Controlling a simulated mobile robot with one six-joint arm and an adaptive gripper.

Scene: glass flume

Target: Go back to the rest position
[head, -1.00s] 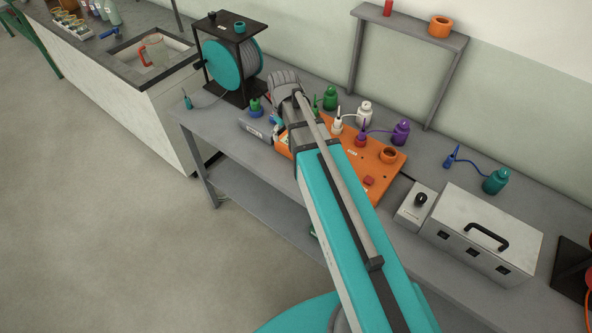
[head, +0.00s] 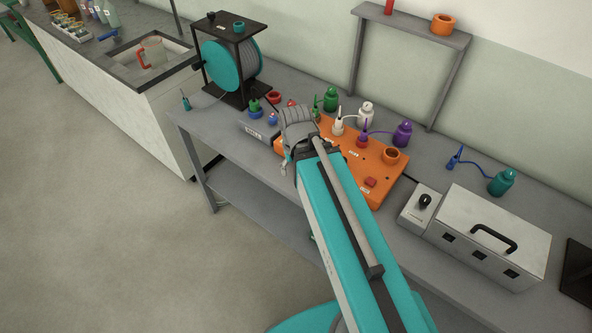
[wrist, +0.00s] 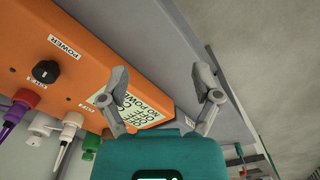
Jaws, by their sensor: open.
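My gripper (wrist: 162,82) is open and empty in the wrist view. Its two fingers are spread beside the edge of an orange panel (wrist: 95,42). The panel carries a black knob (wrist: 46,71) and a pale instruction label (wrist: 130,103).
A grey shelf frame (head: 410,20) stands behind. The floor at left is clear.

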